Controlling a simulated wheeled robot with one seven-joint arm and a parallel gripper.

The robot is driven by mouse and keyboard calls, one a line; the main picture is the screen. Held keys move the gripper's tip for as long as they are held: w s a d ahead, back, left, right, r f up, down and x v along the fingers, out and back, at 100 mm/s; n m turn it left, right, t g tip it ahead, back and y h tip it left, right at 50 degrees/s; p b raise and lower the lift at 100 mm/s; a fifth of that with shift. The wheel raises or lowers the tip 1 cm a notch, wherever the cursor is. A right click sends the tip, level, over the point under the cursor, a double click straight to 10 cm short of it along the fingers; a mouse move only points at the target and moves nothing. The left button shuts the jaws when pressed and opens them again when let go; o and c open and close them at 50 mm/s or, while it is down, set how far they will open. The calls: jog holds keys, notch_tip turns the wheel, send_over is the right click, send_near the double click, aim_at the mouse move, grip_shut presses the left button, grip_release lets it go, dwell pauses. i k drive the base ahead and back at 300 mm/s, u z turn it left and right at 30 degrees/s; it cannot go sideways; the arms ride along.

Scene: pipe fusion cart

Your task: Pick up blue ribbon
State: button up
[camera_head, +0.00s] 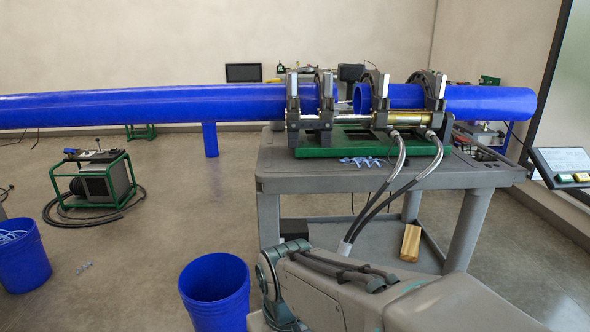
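Blue ribbon (361,161) lies as a small curly heap of light blue strips on the grey cart top (290,180), in front of the green base of the pipe clamp machine. My arm shows at the bottom centre and right, low in front of the cart. My gripper is not in view, so whether it holds anything cannot be seen.
The clamp machine (377,100) holds two blue pipes (150,106) above the cart top. Two grey hoses (395,165) hang in front of the cart, right of the ribbon. A blue bin (215,290) stands at bottom centre, another bin (22,265) at left.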

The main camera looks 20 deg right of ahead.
aim_at(356, 162)
jog(key=z, duration=0.2)
jog(key=i, duration=0.25)
jog(key=z, duration=0.95)
jog(key=i, duration=1.4)
jog(key=u, duration=0.35)
